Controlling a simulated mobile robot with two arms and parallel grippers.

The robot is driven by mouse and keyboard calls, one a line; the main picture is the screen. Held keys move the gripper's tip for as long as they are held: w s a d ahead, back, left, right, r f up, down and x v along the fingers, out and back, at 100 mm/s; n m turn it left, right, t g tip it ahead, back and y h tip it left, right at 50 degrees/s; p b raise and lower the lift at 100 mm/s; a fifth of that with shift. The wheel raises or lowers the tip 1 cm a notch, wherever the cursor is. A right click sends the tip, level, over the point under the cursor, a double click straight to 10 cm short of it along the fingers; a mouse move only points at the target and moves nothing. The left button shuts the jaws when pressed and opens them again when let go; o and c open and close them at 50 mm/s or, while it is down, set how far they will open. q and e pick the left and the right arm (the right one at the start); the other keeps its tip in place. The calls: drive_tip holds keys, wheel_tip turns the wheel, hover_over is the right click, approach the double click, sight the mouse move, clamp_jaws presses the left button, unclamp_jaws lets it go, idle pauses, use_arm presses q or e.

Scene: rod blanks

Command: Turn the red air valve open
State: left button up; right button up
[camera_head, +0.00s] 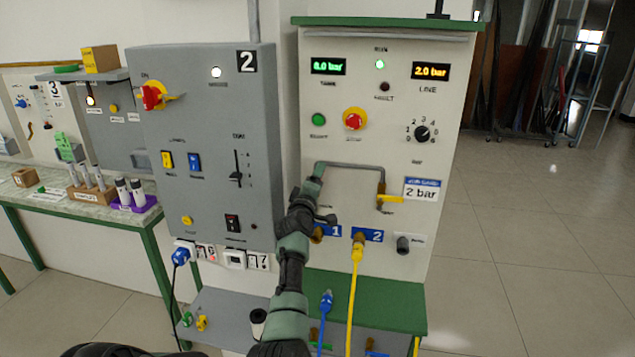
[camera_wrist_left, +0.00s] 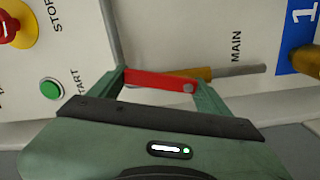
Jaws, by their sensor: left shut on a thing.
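My left gripper (camera_head: 317,172) reaches up to the front of the pale panel in the head view, near the left end of a grey pipe. In the left wrist view its two fingers stand on either side of a red valve lever (camera_wrist_left: 155,79), shut on it. The lever runs roughly in line with the brass valve body (camera_wrist_left: 192,73) and grey pipe behind it, tilted slightly. The word MAIN is printed beside the pipe. In the head view the gripper and arm hide the red lever. My right gripper is not in view.
A yellow lever (camera_head: 391,198) sits at the pipe's right end. A red stop knob (camera_head: 353,120) and green start button (camera_head: 319,120) are above. A yellow hose (camera_head: 353,290) hangs from port 2. A grey cabinet (camera_head: 210,150) stands close left; the floor at right is clear.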

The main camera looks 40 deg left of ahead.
use_arm(q)
drive_tip(key=n, duration=0.3)
drive_tip(key=shift+s+a+r, duration=0.1)
drive_tip(key=shift+a+r, duration=0.1)
drive_tip(key=shift+r, duration=0.05)
drive_tip(key=shift+a+p, duration=0.1)
drive_tip(key=shift+p, duration=0.2)
drive_tip(key=shift+r+n, duration=0.1)
drive_tip(key=shift+n, duration=0.3)
drive_tip(key=o, duration=1.9)
drive_tip(key=shift+o, duration=0.9)
drive_tip(key=shift+w+f, duration=0.3)
drive_tip(key=shift+f, duration=0.05)
drive_tip(key=b+v, duration=0.1)
drive_tip(key=v, duration=0.7)
